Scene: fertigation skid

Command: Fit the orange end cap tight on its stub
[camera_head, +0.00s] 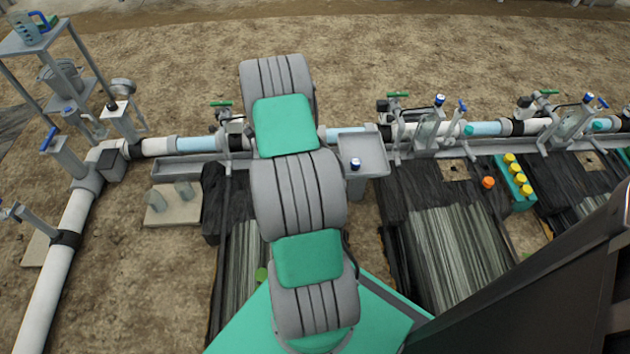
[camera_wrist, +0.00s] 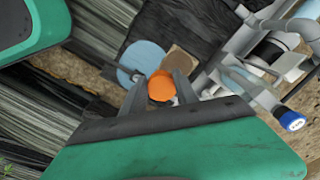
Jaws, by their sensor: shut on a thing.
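My gripper (camera_wrist: 160,78) shows in the wrist view with its two grey fingers on either side of the orange end cap (camera_wrist: 161,87). It is shut on the cap, whose round orange face points toward the camera. Just behind the cap is a round light-blue surface (camera_wrist: 140,57), perhaps the pipe stub's end. I cannot tell whether the cap touches it or sits on it. In the head view my arm hides the gripper and the held cap.
A grey pipe line with light-blue sections (camera_head: 196,144) runs across, with valves and a small grey tray (camera_head: 362,152). Another orange round piece (camera_head: 488,182) lies near a teal rack (camera_head: 522,203) with yellow caps. A blue-capped knob (camera_wrist: 291,120) is right of the gripper.

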